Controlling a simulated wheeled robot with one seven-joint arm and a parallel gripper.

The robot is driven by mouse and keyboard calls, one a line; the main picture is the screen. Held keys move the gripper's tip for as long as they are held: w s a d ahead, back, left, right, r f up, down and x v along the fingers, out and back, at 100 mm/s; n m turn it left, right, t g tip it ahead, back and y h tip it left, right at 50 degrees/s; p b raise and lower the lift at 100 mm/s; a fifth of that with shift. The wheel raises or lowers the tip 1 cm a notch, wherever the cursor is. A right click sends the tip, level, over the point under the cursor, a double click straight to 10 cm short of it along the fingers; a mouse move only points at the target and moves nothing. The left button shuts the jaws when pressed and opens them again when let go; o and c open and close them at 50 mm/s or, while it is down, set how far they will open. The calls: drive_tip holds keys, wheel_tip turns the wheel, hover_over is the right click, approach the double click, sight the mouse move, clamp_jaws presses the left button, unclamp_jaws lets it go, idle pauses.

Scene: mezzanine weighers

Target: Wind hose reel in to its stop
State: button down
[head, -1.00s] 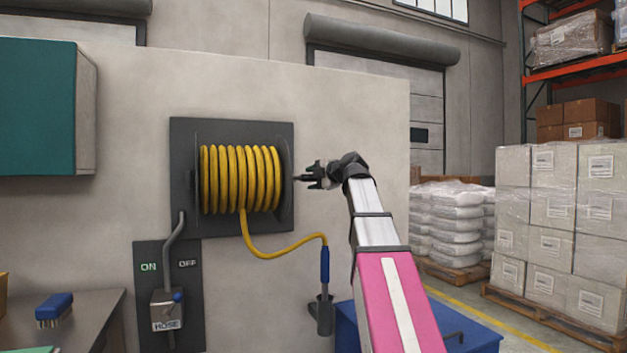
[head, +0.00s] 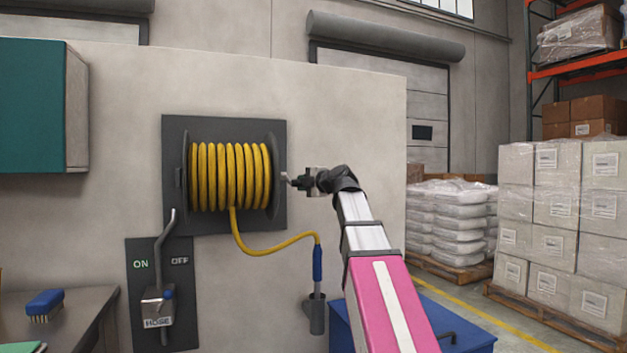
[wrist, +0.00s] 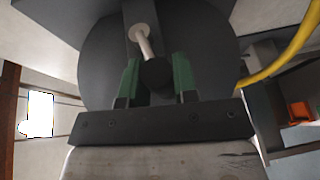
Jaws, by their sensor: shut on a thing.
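The hose reel (head: 279,165) is mounted on the wall, wound with several turns of yellow hose (head: 230,178). A free length of hose runs down to a blue nozzle (head: 317,262), whose end is in a grey holder (head: 317,314). In the wrist view the reel's round dark side plate (wrist: 205,45) fills the middle, with a crank arm (wrist: 132,12) and a pale handle shaft (wrist: 145,42) ending in a dark knob (wrist: 157,73). My gripper (wrist: 157,80) is shut on this crank handle, green fingers on either side of the knob. In the head view my gripper (head: 293,182) is right of the reel.
Below the reel is a panel marked ON and OFF with a lever (head: 166,245) and a HOSE box (head: 157,308). A metal table (head: 75,305) with a blue brush (head: 44,304) is at left. A blue bin (head: 345,325) stands under my arm.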

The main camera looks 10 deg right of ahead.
drive_tip(key=w+a+f, duration=0.1)
drive_tip(key=w+f, duration=0.6)
drive_tip(key=w, duration=0.1)
drive_tip(key=shift+a, duration=0.3)
idle(0.6)
drive_tip(key=shift+w+f, duration=0.15)
drive_tip(key=c, duration=0.9)
unclamp_jaws()
drive_tip(key=v, duration=1)
drive_tip(key=shift+s+d, duration=0.25)
drive_tip(key=shift+s, duration=0.05)
